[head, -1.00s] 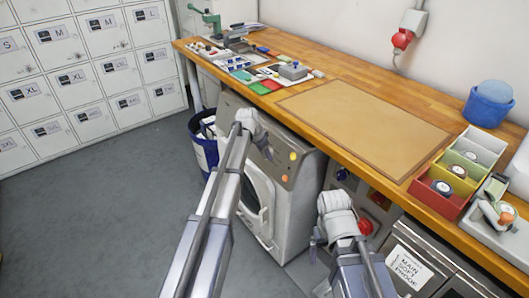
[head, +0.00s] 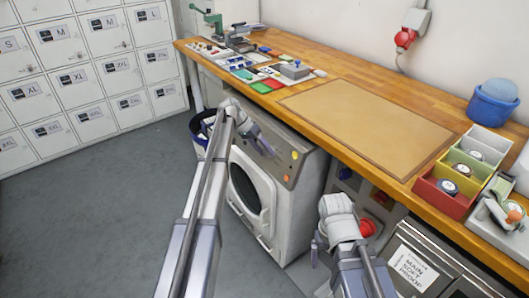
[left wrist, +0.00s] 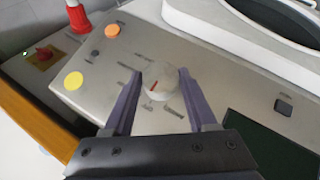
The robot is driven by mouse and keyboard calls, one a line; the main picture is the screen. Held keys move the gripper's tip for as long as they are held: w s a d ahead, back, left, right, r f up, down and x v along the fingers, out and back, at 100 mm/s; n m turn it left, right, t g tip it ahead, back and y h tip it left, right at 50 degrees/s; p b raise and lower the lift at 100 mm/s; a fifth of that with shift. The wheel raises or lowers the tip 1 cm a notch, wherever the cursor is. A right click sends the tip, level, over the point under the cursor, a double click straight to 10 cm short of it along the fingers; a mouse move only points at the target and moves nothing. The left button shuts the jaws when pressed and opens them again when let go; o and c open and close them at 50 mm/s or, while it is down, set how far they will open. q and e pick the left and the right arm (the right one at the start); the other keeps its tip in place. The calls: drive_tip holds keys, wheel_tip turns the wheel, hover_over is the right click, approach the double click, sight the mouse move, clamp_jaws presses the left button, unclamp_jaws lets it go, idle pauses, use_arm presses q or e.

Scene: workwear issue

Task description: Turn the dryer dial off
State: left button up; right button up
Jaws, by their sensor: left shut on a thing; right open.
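The dryer (head: 300,215) stands under the workbench with its sloped control panel facing me. In the left wrist view, the pale round dial (left wrist: 158,78) with a red pointer mark sits on the grey panel (left wrist: 105,75), ringed by small labels too blurred to read. My left gripper (left wrist: 157,82) has a finger on each side of the dial and is shut on it. In the head view, my left gripper (head: 262,146) is at the panel's left part and hides the dial. My right gripper (head: 316,246) is open and empty, low in front of the bench, right of the dryer.
An orange button (left wrist: 112,30) and a yellow button (left wrist: 73,80) sit on the panel beside the dial. The wooden bench top (head: 420,120) overhangs the dryer. A blue bin (head: 200,130) stands left of it. Floor (head: 100,220) at left is clear.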

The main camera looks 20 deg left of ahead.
idle(0.5)
use_arm(q)
drive_tip(key=o, duration=1.4)
drive_tip(key=shift+c, duration=0.2)
drive_tip(key=p+v, duration=0.6)
drive_tip(key=v, duration=0.1)
drive_tip(key=shift+a+r, duration=0.25)
drive_tip(key=shift+a, duration=0.05)
